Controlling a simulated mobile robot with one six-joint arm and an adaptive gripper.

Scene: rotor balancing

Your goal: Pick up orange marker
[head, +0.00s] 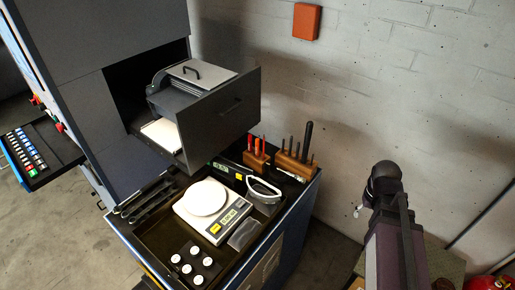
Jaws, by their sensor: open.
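I cannot clearly pick out an orange marker. Two red-orange upright handles (257,146) stand in a small wooden block (256,162) at the back of the workbench tray; they are too small to tell whether one is a marker. My arm (392,225) rises at the right, in front of the wall and well apart from the bench. Its dark upper joint shows, but no gripper fingers can be made out.
A white scale (213,209) sits in the black tray beside safety goggles (264,190) and several white discs (186,258). A larger wooden block (295,167) holds dark tools. An open grey drawer (222,118) overhangs the tray's back. Floor between bench and arm is clear.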

